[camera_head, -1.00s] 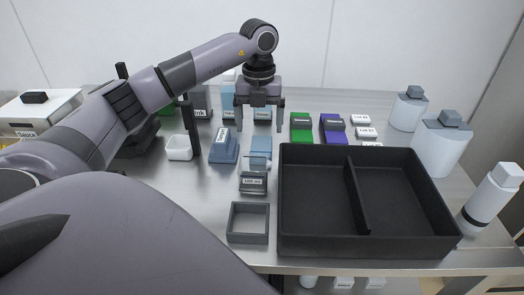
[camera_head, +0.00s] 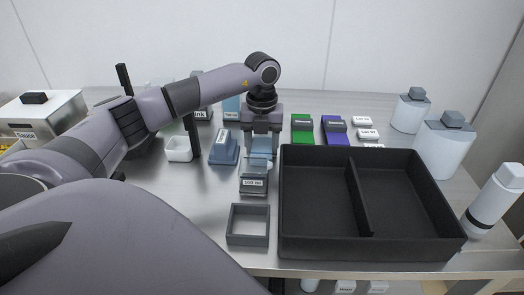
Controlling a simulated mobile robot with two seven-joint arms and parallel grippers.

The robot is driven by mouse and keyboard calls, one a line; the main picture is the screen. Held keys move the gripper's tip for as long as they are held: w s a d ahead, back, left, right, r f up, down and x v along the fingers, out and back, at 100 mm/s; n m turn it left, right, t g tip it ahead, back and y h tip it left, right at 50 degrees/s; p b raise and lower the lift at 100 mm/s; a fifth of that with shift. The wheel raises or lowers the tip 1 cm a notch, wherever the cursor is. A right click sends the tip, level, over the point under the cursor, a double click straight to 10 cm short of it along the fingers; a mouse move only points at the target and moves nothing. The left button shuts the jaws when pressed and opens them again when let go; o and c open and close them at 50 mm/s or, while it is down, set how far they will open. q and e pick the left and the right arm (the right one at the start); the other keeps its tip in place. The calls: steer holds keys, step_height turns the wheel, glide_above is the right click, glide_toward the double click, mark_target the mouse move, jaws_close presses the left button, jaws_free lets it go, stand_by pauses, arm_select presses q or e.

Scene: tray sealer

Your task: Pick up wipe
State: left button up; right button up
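My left gripper (camera_head: 262,154) reaches down from above at the middle of the table. Its two fingers are apart, one on each side of a light blue item (camera_head: 261,144), which may be the wipe. I cannot tell whether the fingers touch it. The item's back part is hidden behind the gripper. Directly in front of it stands a grey labelled holder (camera_head: 254,189). No label that I can read says wipe. My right gripper is not in view.
A black two-compartment tray (camera_head: 357,196) is close on the right, and a grey square frame (camera_head: 234,236) lies in front. A blue-grey block (camera_head: 223,152) and a white cup (camera_head: 179,155) stand on the left. Green (camera_head: 302,135) and purple (camera_head: 334,136) packs sit behind the tray.

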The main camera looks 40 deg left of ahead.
arm_select(q)
step_height(320, 180, up, 15)
steer(key=p, duration=0.3)
step_height(320, 180, up, 5)
steer(key=p, duration=0.2)
glide_above(262, 147)
steer(key=o, duration=0.3)
steer(key=shift+c, duration=1)
